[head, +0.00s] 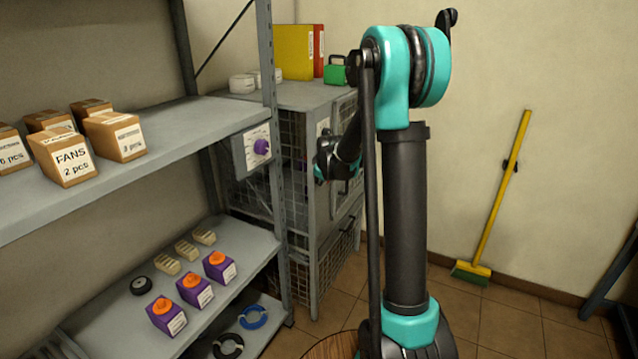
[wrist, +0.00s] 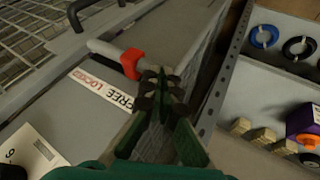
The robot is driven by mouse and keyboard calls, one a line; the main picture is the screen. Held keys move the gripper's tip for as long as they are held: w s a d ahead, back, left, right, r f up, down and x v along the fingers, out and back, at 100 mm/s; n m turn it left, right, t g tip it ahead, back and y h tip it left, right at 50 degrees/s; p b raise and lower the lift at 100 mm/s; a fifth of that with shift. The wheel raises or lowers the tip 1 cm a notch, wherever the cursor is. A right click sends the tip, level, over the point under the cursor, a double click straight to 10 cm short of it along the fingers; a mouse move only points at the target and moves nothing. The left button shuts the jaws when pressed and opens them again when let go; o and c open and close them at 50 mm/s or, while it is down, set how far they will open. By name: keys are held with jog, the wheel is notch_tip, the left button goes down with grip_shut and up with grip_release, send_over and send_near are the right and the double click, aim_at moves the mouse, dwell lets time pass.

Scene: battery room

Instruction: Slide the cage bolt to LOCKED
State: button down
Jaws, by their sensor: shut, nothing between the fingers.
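The cage bolt (wrist: 103,48) is a pale grey rod with a red knob (wrist: 132,63) on the cage's grey frame in the wrist view. A white strip (wrist: 85,80) beside it reads FREE and LOCKED; the knob sits alongside the FREE end. My gripper (wrist: 160,85) is shut and empty, its dark green fingertips right beside the knob, on the side away from LOCKED. I cannot tell if they touch it. In the head view the cage (head: 318,215) stands behind my arm, which hides the bolt.
A shelf (head: 235,110) with boxes and parts stands left of the cage; its post (wrist: 222,75) runs close beside my gripper. Binders (head: 295,52) and a green case (head: 336,70) sit on the cage top. A broom (head: 490,215) leans on the right wall.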

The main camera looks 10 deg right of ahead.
jog(key=shift+w+d, duration=0.45)
jog(key=shift+w, duration=0.15)
jog(key=w+d, duration=0.3)
jog(key=w, duration=0.2)
jog(key=shift+d, duration=0.25)
jog(key=shift+s, duration=0.1)
